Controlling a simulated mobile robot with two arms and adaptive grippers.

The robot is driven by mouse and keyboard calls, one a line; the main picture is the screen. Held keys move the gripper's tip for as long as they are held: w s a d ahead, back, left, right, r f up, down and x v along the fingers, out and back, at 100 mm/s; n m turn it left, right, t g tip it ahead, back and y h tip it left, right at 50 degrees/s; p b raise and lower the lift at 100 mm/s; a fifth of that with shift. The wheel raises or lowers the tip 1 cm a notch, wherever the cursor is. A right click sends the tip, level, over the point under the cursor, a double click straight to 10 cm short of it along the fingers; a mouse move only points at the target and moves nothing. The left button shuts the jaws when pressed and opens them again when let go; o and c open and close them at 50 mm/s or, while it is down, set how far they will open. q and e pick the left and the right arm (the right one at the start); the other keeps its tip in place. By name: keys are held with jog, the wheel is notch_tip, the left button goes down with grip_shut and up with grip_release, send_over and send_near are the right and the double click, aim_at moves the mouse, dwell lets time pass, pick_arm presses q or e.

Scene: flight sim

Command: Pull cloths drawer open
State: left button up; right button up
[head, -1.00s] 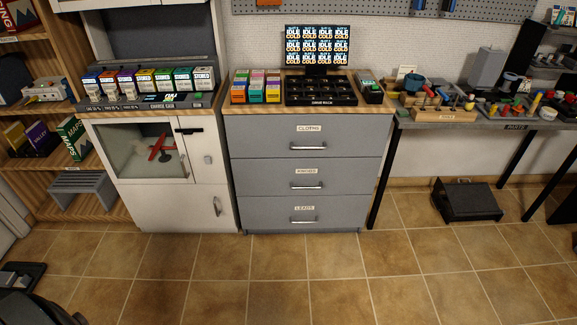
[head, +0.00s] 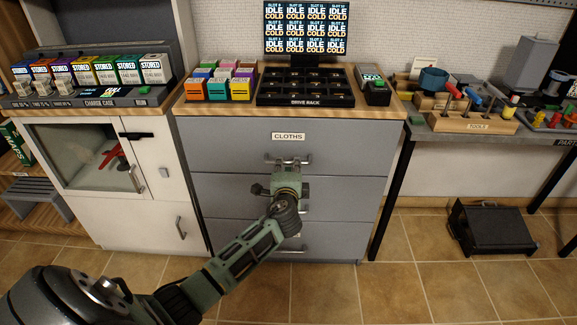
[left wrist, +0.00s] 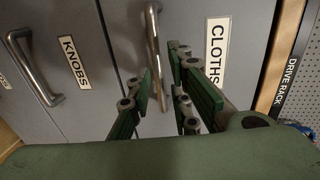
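The grey cloths drawer (head: 240,145) is the top one of the cabinet and is closed, with a white CLOTHS label (head: 288,136). Its metal handle (head: 303,160) is partly hidden by my left gripper (head: 287,168), which reaches to it from below. In the left wrist view, the cloths handle (left wrist: 153,50) lies across the gap between the two green fingers of the left gripper (left wrist: 160,80). The fingers are apart, one on each side of the bar. Whether they touch it, I cannot tell. My right gripper is not in view.
The knobs drawer (head: 345,195) is closed below. A drive rack (head: 305,99) and coloured boxes stand on the wooden cabinet top. A white charge case cabinet (head: 125,215) is at the left, a tool table (head: 465,135) at the right.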

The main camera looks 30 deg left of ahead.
aim_at(289, 163)
pick_arm(q)
jog(key=shift+b+x, duration=0.3)
jog(key=shift+x, duration=1.65)
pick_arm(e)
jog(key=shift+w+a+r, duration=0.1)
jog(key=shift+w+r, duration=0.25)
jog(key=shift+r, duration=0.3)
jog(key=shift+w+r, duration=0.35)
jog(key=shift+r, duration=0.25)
pick_arm(q)
jog(key=shift+f, duration=0.15)
jog(key=shift+c, duration=0.5)
grip_shut()
jog(key=shift+d, duration=0.1)
